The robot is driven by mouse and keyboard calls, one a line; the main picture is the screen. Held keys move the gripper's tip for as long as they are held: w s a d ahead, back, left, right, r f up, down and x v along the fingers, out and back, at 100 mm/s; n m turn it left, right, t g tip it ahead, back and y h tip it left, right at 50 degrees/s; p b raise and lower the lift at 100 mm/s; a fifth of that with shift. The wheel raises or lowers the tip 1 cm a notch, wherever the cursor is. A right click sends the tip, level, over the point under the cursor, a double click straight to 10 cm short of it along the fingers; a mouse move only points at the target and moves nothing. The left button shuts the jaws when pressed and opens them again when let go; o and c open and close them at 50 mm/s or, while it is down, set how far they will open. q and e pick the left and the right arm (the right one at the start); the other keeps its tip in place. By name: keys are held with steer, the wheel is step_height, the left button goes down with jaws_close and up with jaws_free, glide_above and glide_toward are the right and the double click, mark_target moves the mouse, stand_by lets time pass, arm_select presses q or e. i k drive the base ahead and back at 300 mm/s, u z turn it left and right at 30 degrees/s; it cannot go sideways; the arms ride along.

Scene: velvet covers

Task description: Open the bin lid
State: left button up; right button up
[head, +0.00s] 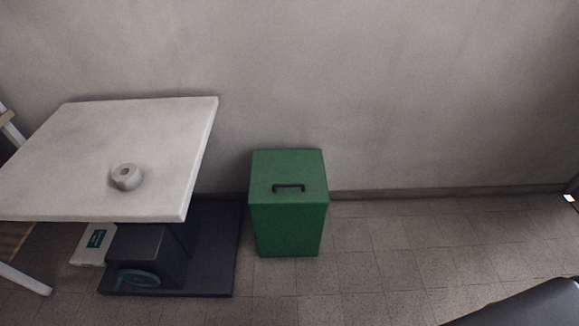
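A green bin (288,228) stands upright on the tiled floor against the wall, near the middle of the head view. Its flat green lid (288,165) is shut on top. A dark handle (289,187) is fixed on the lid near its front edge. Neither of my grippers shows in the head view, so their state is hidden.
A pale table (130,150) stands left of the bin, with a small round grey object (126,177) on it. Its dark base (190,270) reaches close to the bin. Tiled floor (420,240) is clear to the right. A dark rounded shape (525,305) fills the lower right corner.

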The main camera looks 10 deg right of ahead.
mark_target(279, 176)
steer(key=k, duration=1.2)
steer(key=u, duration=0.9)
steer(key=i, duration=1.6)
steer(key=z, duration=0.65)
